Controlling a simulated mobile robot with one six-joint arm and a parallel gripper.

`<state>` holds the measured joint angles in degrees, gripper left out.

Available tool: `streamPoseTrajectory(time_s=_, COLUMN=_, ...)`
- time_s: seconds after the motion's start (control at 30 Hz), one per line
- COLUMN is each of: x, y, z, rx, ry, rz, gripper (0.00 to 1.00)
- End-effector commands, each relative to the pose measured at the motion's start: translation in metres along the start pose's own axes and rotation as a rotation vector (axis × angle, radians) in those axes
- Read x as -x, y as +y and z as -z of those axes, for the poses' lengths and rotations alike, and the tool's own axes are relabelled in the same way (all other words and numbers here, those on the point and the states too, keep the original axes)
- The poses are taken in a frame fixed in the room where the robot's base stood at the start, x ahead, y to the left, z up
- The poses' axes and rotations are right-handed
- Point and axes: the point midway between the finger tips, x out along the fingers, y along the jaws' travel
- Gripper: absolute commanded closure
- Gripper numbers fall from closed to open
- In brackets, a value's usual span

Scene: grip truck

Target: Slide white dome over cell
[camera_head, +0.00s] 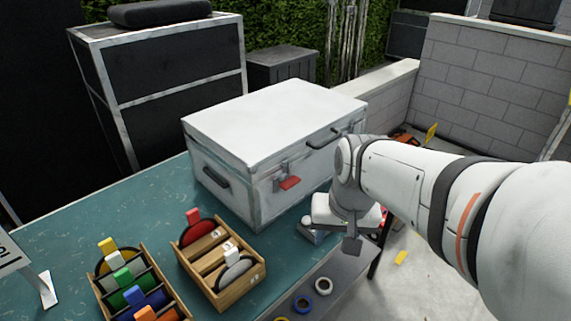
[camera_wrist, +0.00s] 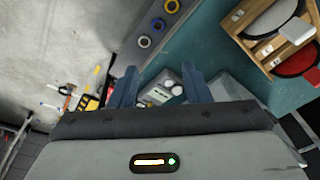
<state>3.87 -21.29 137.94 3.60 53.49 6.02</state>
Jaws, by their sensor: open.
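In the wrist view a small grey meter-like device (camera_wrist: 157,97) lies on the teal table between and beyond my fingers. Small white round parts (camera_wrist: 169,83) show at its upper right end. I cannot tell for certain which is the dome and which is the cell. My gripper (camera_wrist: 160,76) is open and empty, with one finger on each side of the device in this view. In the head view my gripper (camera_head: 334,242) points down at the table's front edge, in front of the case. A pale rounded piece (camera_head: 306,221) shows beside it; the rest is hidden.
A large white flight case (camera_head: 275,120) stands close behind my gripper. Wooden racks (camera_head: 224,280) of coloured filters stand to the left on the table (camera_head: 70,222). Tape rolls (camera_head: 323,286) lie on the grey front ledge (camera_head: 345,272).

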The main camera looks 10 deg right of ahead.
Motion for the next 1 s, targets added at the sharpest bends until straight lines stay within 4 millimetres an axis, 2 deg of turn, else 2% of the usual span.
streamPoseTrajectory(time_s=0.03, x=-0.003, y=-0.002, z=0.017, rx=-0.093, ry=-0.034, rz=0.012, gripper=0.57)
streamPoseTrajectory(time_s=0.17, x=-0.015, y=-0.008, z=0.06, rx=-0.377, ry=-0.127, rz=0.045, gripper=0.57)
streamPoseTrajectory(time_s=0.3, x=-0.036, y=-0.01, z=0.108, rx=-0.683, ry=-0.232, rz=0.069, gripper=0.57)
streamPoseTrajectory(time_s=0.5, x=-0.071, y=-0.008, z=0.16, rx=-1.033, ry=-0.363, rz=0.078, gripper=0.57)
streamPoseTrajectory(time_s=0.7, x=-0.091, y=-0.005, z=0.183, rx=-1.206, ry=-0.431, rz=0.077, gripper=0.57)
streamPoseTrajectory(time_s=0.87, x=-0.104, y=-0.008, z=0.183, rx=-1.234, ry=-0.445, rz=0.074, gripper=0.57)
streamPoseTrajectory(time_s=1.0, x=-0.125, y=-0.015, z=0.176, rx=-1.232, ry=-0.446, rz=0.074, gripper=0.57)
